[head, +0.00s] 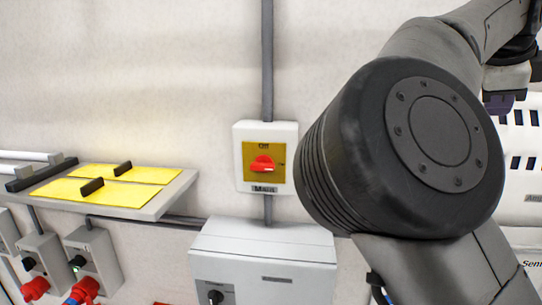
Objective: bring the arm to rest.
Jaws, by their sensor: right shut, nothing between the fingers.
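My right arm (435,140) fills the right side of the head view, with a large dark round joint close to the camera. One link rises from it to the upper right and another runs down out of the bottom edge. My right gripper (499,104) shows only in part at the right edge, small and dark, partly covered by the arm. It is shut with nothing seen in it. My left gripper is not in view.
A switch box with a red knob (263,164) is on the white wall. A grey cabinet (262,246) stands below it. A shelf with yellow plates (128,184) is at left, above boxes with red plugs (83,290). White slotted crates (524,175) show at far right.

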